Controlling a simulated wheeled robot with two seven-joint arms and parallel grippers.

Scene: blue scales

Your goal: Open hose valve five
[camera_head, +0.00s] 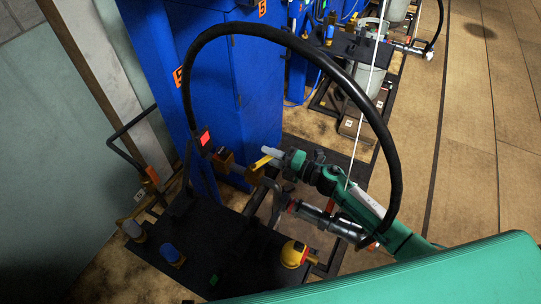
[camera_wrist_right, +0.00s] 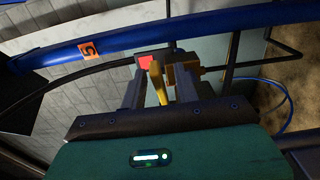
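The hose valve has a yellow lever handle (camera_head: 261,161) and a brass body (camera_head: 226,160) on a pipe in front of a blue cabinet. In the right wrist view the yellow handle (camera_wrist_right: 159,82) stands between the two fingers of my right gripper (camera_wrist_right: 158,90). The brass block (camera_wrist_right: 184,73) is just beyond them. The fingers are apart, with a visible gap on each side of the handle. In the head view my right gripper (camera_head: 271,160) comes from the right, at the handle. My left gripper is not in view.
An orange label 5 (camera_head: 178,77) marks the blue cabinet (camera_head: 225,90). A red-lit box (camera_head: 204,138) sits beside the valve. A thick black hose (camera_head: 372,112) arches over my right arm. A yellow knob (camera_head: 294,254) and a blue knob (camera_head: 171,253) stand on the dark base plate below.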

